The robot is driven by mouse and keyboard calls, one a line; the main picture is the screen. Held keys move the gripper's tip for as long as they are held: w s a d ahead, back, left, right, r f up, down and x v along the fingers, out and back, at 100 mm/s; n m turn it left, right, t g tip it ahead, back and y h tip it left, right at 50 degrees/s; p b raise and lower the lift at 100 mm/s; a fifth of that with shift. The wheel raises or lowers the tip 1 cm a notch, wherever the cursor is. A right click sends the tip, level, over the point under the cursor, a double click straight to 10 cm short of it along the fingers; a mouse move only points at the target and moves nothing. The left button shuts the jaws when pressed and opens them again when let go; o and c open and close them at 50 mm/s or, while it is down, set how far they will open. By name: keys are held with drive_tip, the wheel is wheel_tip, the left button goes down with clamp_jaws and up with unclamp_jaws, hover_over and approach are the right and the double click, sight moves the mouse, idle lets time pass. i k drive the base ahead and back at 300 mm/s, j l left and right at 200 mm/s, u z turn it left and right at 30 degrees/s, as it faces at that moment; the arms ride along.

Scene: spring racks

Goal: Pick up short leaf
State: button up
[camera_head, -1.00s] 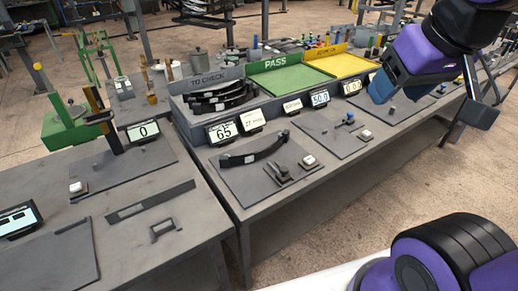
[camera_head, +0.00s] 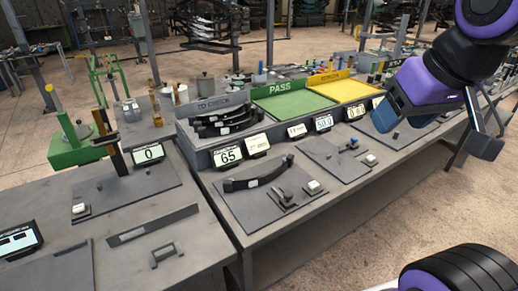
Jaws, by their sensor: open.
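A dark curved leaf (camera_head: 243,183) with a small pale label lies on a grey plate on the bench, in front of a display reading 65. Several similar dark leaves (camera_head: 222,124) lie stacked in the grey "TO CHECK" tray (camera_head: 198,150). I cannot tell from this view which one is the short leaf. My gripper (camera_head: 441,130) is at the upper right, above and beyond the bench's right side. Its blue fingers are apart with nothing between them. It is well away from all the leaves.
A green PASS tray (camera_head: 291,105) and a yellow tray (camera_head: 341,91) stand right of the grey tray. Small displays line the trays' front. A second bench (camera_head: 195,250) at left holds a green stand (camera_head: 78,150). Open floor (camera_head: 375,215) lies at the lower right.

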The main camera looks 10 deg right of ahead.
sight(229, 186)
drive_tip(key=i+j+u, duration=0.2)
drive_tip(key=u, duration=0.15)
drive_tip(key=i+j+u, duration=0.1)
drive_tip(key=i+u, duration=0.25)
drive_tip(key=k, duration=0.1)
